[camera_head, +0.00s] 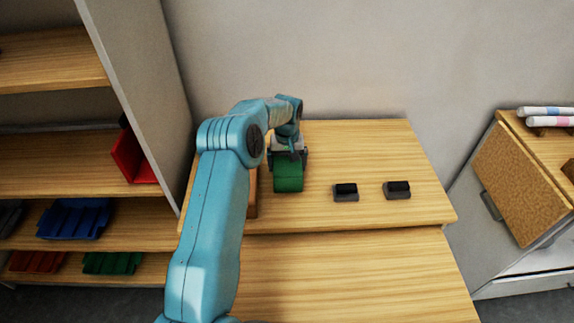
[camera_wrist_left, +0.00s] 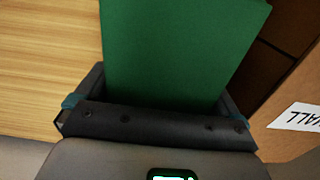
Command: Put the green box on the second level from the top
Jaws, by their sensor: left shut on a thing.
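The green box (camera_head: 288,178) is at the left part of the wooden table's upper level, in the head view. My left gripper (camera_head: 289,158) is shut on the green box, which also fills the upper middle of the left wrist view (camera_wrist_left: 180,50). I cannot tell whether the box touches the table. The shelf unit (camera_head: 55,160) with several wooden levels stands at the left. My right gripper is in neither view.
A brown box (camera_head: 252,190) is partly hidden behind my left arm. Two small dark blocks (camera_head: 345,192) (camera_head: 397,190) lie on the table (camera_head: 370,150). A red bookend-like object (camera_head: 130,158), blue bins (camera_head: 75,220) and green bins (camera_head: 112,262) sit on the shelves. A cabinet (camera_head: 520,185) stands right.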

